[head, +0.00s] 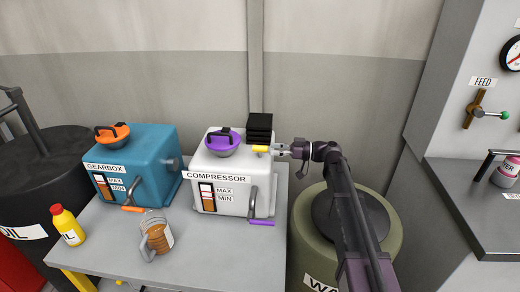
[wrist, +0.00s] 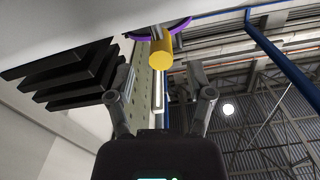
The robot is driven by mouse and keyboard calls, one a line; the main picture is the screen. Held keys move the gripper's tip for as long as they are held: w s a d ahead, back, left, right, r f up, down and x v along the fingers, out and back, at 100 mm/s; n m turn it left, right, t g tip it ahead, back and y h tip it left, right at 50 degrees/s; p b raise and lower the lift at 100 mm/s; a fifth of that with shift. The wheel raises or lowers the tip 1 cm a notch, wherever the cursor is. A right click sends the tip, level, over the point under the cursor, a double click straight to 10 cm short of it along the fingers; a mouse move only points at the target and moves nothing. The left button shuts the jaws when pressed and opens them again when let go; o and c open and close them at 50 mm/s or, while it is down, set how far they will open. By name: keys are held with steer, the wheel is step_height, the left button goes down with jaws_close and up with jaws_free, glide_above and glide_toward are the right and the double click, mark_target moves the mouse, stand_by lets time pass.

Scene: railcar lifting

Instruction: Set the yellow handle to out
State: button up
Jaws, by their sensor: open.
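The yellow handle (head: 260,149) is a short yellow cylinder at the upper right of the white compressor (head: 232,172). In the wrist view the yellow handle (wrist: 161,54) points toward me, near the purple rim of the compressor's cap. My gripper (head: 284,149) is just right of the handle in the head view. In the wrist view my gripper (wrist: 162,78) is open, one finger on each side of the handle's line. The handle's end shows between or slightly beyond the fingertips; I cannot tell which. No "out" marking is legible.
Black fins (head: 260,127) stand behind the handle and show close to the left finger in the wrist view (wrist: 65,75). The purple cap (head: 222,143) sits on the compressor. The blue gearbox (head: 130,165) stands left. A green drum (head: 345,235) is below my arm.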

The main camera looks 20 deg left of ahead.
mark_target(260, 148)
steer(key=shift+x, duration=2.65)
jaws_close()
